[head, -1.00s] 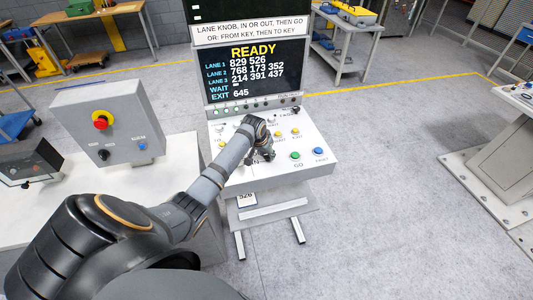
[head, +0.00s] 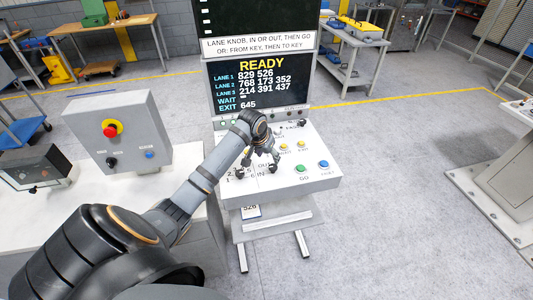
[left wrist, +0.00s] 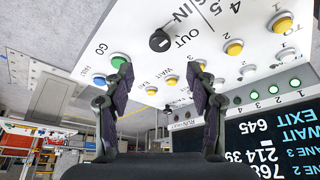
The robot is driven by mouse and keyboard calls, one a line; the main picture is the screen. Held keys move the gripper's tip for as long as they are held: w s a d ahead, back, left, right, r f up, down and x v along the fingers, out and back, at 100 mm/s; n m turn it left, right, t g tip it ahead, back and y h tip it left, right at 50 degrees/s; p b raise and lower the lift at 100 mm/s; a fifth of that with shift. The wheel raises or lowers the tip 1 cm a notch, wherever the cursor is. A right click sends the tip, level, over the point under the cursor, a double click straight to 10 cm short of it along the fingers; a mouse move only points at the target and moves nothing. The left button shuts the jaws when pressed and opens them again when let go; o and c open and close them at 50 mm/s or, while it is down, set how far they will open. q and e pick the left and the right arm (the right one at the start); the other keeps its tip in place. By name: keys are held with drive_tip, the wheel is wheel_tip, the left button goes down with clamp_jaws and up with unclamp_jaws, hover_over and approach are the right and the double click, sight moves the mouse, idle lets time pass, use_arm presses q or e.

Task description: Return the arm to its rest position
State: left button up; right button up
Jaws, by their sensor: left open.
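My left arm (head: 190,195) reaches from the lower left over the white control panel (head: 320,180). My left gripper (head: 258,172) is open above the panel, its fingers spread and nothing between them. In the left wrist view the two fingers (left wrist: 160,82) stand apart, with the panel beyond them. A black knob (left wrist: 159,40) by the IN and OUT lettering shows there. The green GO button (left wrist: 118,61) shows beside the left finger. I cannot tell the exact gap between fingers and panel. My right gripper is not in view.
The screen (head: 262,85) behind the panel reads READY above lane numbers. A grey box with a red stop button (head: 110,128) stands left of the arm. Yellow buttons (head: 301,146) and a blue button (head: 324,164) are on the panel. Open floor (head: 390,200) lies to the right.

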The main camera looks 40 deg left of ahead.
use_arm(q)
drive_tip(key=shift+v, duration=1.2)
